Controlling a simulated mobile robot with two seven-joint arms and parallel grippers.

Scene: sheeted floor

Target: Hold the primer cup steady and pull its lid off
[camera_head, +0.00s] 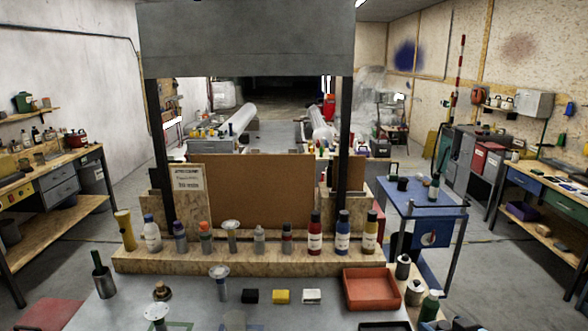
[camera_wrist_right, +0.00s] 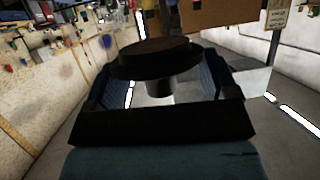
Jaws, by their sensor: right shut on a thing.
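In the right wrist view, which looks upside down, my right gripper (camera_wrist_right: 156,66) is shut on a dark stepped disc (camera_wrist_right: 150,58) with a short grey cylinder (camera_wrist_right: 160,87) against it. I cannot tell whether this is the primer cup or only its lid. I cannot clearly pick out the right gripper in the head view. There, a small grey jar with a dark top (camera_head: 403,267) stands at the bench's right edge, with a similar jar (camera_head: 415,292) nearer. I cannot tell whether either is the primer cup. My left gripper is not seen.
The grey bench (camera_head: 320,318) has a red tray (camera_head: 371,289) at right. A wooden ledge (camera_head: 190,262) behind carries several bottles. A green bottle (camera_head: 430,305) stands at front right.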

